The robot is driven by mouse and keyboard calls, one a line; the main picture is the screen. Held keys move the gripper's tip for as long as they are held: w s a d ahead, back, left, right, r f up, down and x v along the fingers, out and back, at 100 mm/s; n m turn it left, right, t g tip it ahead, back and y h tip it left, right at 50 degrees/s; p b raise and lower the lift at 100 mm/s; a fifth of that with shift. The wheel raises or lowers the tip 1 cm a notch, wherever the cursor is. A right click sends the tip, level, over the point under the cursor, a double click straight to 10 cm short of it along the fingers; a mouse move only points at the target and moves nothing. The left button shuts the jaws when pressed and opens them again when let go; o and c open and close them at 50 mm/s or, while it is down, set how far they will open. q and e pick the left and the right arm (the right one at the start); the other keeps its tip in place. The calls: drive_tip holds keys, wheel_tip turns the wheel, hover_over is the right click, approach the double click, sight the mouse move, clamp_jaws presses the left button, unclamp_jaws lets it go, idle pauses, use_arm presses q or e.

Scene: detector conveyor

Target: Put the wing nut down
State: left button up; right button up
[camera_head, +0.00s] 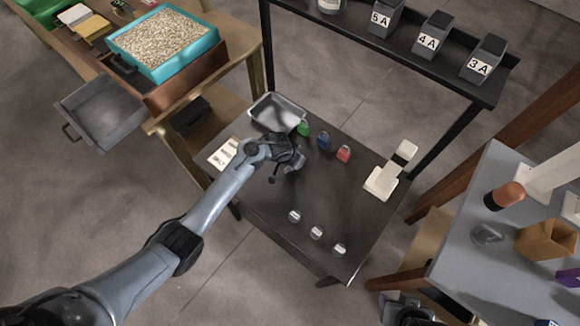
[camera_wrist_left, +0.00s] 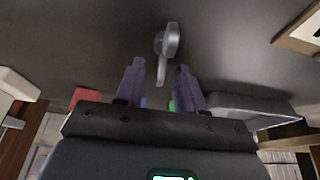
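The wing nut (camera_wrist_left: 170,40) is a small grey metal piece in the left wrist view, just beyond and between the two fingertips. My left gripper (camera_wrist_left: 159,68) has its purple-grey fingers apart, with a gap on both sides of the wing nut. Whether the nut rests on the dark table cannot be told for certain. In the head view my left gripper (camera_head: 286,166) is low over the left part of the dark table (camera_head: 262,208) and hides most of what is under it. My right gripper (camera_head: 405,310) is partly in view at the bottom edge, its fingers unclear.
A metal tray (camera_head: 278,110) stands behind my left gripper, with green (camera_head: 303,129), blue (camera_head: 323,141) and red (camera_head: 344,153) pieces beside it. A white label card (camera_head: 224,153) lies left. Several clear round pieces (camera_head: 317,232) line the front; a white device (camera_head: 388,178) stands right.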

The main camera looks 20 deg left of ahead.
use_arm(q)
clamp_jaws()
drive_tip(key=shift+r, duration=0.1)
